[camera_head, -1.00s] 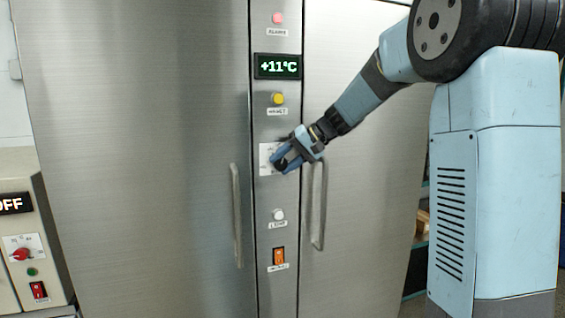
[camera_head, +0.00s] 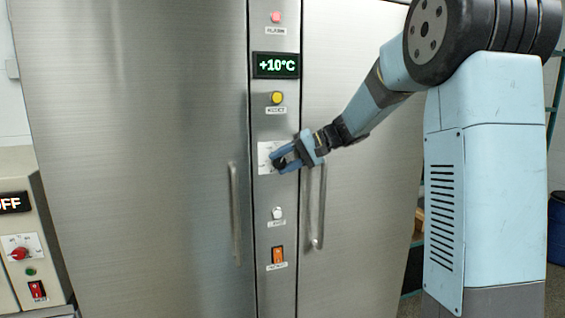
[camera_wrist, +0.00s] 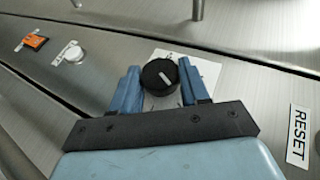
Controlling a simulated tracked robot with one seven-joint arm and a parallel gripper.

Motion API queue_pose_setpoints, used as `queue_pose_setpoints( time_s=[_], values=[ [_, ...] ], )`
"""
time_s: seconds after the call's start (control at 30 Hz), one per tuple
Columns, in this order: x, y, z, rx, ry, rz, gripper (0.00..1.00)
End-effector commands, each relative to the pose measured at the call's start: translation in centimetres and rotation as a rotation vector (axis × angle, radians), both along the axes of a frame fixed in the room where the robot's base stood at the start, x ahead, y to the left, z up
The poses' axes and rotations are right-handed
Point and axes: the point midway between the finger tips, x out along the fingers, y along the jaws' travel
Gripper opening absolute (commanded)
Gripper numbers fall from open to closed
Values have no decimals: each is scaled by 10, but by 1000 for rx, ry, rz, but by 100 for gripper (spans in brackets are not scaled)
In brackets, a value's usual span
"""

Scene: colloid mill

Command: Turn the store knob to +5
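The store knob is a round black dial with a white pointer line (camera_wrist: 160,76) on a white scale plate, which shows at the edge of the knob in the head view (camera_head: 265,150). My gripper (camera_head: 285,158) is at the plate on the cabinet's centre strip. In the wrist view its two blue fingers (camera_wrist: 158,69) lie on opposite sides of the knob and appear to touch it. The scale marks are mostly hidden by my fingers. The display (camera_head: 276,65) above reads +10°C.
On the same strip are a red alarm lamp (camera_head: 276,17), a yellow reset button (camera_head: 276,98), a white button (camera_head: 277,213) and an orange switch (camera_head: 278,255). Door handles (camera_head: 234,213) (camera_head: 317,207) stand out on both sides. A control box (camera_head: 22,230) is at far left.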

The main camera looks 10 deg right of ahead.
Motion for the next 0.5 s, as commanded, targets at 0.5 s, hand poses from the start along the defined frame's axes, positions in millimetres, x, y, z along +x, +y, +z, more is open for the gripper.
queue_pose_setpoints(
  time_s=[0.5],
  values=[
    [0, -1, -1, -1, 1, -1, 68]
  ],
)
